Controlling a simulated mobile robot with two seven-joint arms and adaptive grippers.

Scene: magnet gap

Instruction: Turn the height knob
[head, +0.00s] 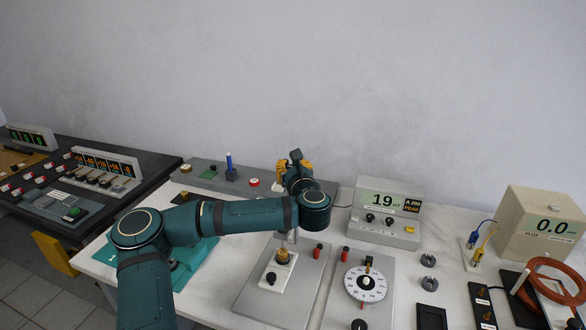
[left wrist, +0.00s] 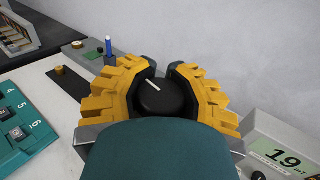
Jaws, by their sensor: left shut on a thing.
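The knob (left wrist: 158,97) is black and round with a white pointer line, and it shows close up in the left wrist view. The line slants toward the upper left there. My left gripper (left wrist: 161,70) is shut on the knob, with its yellow fingers around both sides and dark fingertips at its far side. In the head view my left gripper (head: 294,160) is at the back of the white bench, and my own arm and wrist hide the knob. My right gripper is in neither view.
A meter reading 19 (head: 385,212) stands right of my gripper. A grey panel with a white dial (head: 366,284) and a plate with a brass knob (head: 281,257) lie in front. A blue-handled tool (head: 229,162) stands left of the gripper. A FLUX meter (head: 541,227) is far right.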

